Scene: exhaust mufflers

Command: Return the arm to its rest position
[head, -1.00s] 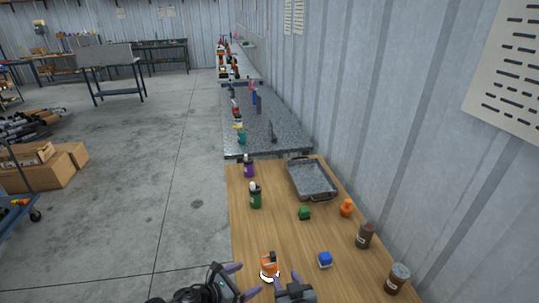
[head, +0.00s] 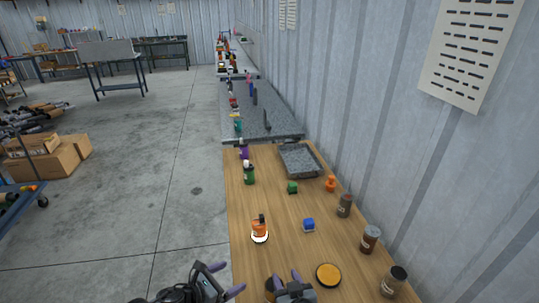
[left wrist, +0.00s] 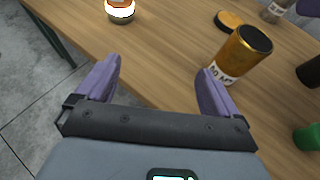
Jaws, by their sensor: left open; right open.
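My left gripper (head: 226,279) is open and empty at the left edge of the wooden table (head: 245,262) in the head view. In the left wrist view its two purple fingers (left wrist: 157,78) are spread apart with only tabletop and floor between them. My right gripper (head: 286,277) is open over the near part of the table. An amber can (left wrist: 238,58) with a white label stands just beyond the left gripper's right finger in the left wrist view, not between the fingers. In the head view a brown can, partly hidden, is beside the right gripper.
A grey tray (head: 300,161) is farther back. A corrugated wall is at right; open floor at left.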

